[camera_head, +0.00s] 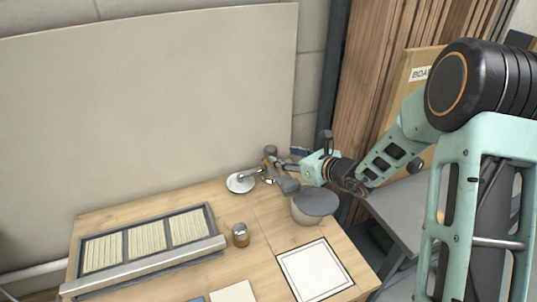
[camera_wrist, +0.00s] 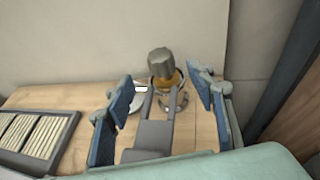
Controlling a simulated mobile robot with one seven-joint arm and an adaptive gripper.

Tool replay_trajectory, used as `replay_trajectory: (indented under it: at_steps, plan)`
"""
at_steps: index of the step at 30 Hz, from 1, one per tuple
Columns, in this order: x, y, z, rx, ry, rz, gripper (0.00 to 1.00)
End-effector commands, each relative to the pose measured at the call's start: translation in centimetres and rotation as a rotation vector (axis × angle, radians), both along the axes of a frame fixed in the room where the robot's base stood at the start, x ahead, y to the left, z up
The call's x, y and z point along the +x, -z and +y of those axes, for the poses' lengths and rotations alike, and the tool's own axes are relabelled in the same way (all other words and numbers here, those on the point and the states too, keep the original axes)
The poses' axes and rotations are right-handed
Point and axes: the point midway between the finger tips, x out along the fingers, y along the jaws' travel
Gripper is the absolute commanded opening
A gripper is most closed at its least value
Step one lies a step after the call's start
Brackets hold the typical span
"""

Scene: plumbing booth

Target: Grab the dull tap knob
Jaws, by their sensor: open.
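The dull grey tap knob (camera_head: 270,150) sits on top of a brass-coloured tap (camera_head: 267,173) at the back of the wooden table. In the wrist view the knob (camera_wrist: 161,62) is upright, with the brass body (camera_wrist: 165,82) below it. My gripper (camera_head: 283,176) reaches in from the right, close to the tap. In the wrist view my gripper (camera_wrist: 160,88) is open and empty, with its blue-padded fingers wide apart to the left and right. The knob appears beyond the fingertips, roughly centred between them. I cannot tell the exact distance.
A white round dish (camera_head: 237,187) stands just left of the tap. A small jar (camera_head: 240,239), a slatted tray (camera_head: 215,244) and a black-bordered white square (camera_head: 315,270) are nearer. A pale panel (camera_head: 160,90) rises behind the table.

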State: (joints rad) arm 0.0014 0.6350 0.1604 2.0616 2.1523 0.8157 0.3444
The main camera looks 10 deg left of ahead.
Motion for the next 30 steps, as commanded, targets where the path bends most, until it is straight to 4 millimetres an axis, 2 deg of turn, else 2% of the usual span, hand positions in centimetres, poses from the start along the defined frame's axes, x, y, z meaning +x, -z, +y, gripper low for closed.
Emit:
replay_trajectory:
  at_steps: [3, 11, 19, 29, 30]
  plan:
    - [1.1, 0.8, 1.6, 0.0, -0.004, 0.0, 0.5]
    - [2.4, 1.6, 3.2, -0.001, -0.004, -0.001, 0.5]
    - [4.7, 2.9, 5.9, 0.0, -0.004, 0.0, 0.5]
    - [5.2, 3.2, 6.4, 0.0, -0.004, -0.001, 0.5]
    - [5.2, 3.2, 6.4, 0.0, -0.004, -0.001, 0.47]
